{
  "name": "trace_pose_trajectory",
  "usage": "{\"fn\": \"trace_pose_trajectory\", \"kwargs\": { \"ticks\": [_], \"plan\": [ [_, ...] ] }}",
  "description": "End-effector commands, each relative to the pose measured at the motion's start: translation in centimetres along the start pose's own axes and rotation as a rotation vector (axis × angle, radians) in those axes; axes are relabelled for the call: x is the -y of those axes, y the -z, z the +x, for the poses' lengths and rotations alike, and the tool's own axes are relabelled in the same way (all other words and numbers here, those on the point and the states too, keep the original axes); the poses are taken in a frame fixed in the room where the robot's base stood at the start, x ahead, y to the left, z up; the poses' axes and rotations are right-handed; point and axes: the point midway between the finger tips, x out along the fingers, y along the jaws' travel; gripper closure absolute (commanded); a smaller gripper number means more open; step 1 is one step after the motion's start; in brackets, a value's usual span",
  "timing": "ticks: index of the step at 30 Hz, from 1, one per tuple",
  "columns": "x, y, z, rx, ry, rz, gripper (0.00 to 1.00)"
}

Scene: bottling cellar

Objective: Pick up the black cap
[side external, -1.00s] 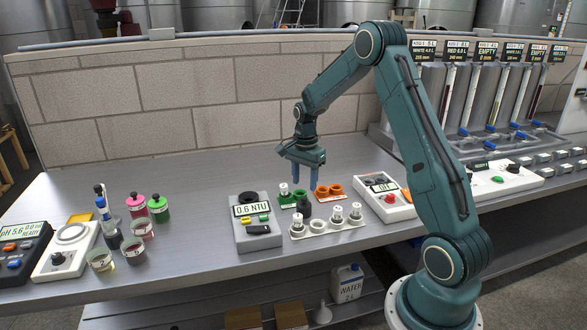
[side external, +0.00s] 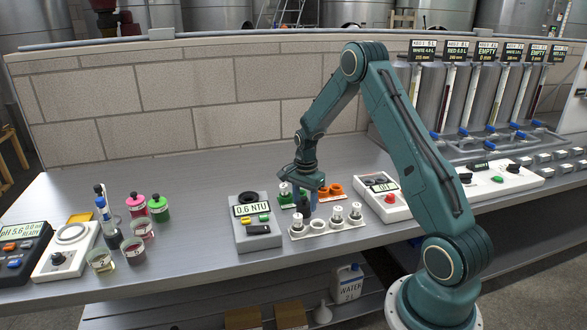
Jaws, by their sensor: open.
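The black cap (side external: 307,211) is a small dark cylinder on the bench, right of the turbidity meter and just behind the white vial rack (side external: 297,235). My gripper (side external: 306,205) is low over it, pointing down, jaws open. The fingers are around or right beside the cap and hide most of it; I cannot tell whether they touch it.
The turbidity meter (side external: 256,236) reading 0.6 NTU stands close on the left. A green holder (side external: 285,202) with a vial and an orange holder (side external: 337,189) sit behind. A white control box (side external: 392,208) is on the right. Open bench lies between meter and bottles (side external: 158,208).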

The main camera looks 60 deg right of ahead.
Motion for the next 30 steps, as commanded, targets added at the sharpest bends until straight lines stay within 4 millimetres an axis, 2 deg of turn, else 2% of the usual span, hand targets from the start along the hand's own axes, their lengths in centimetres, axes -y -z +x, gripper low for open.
{"fn": "trace_pose_trajectory", "kwargs": {
  "ticks": [6, 22, 26, 27, 30],
  "plan": [
    [-0.1, 0.0, 2.0, 0.0, -0.001, 0.0, 0.53],
    [0.0, 0.0, 2.1, -0.001, 0.0, 0.0, 0.53],
    [0.0, 0.0, 2.1, 0.0, 0.0, 0.0, 0.77],
    [0.0, 0.0, 2.1, 0.0, 0.0, 0.0, 0.79],
    [0.0, 0.0, 2.1, 0.0, 0.0, 0.0, 0.8]
  ]
}}
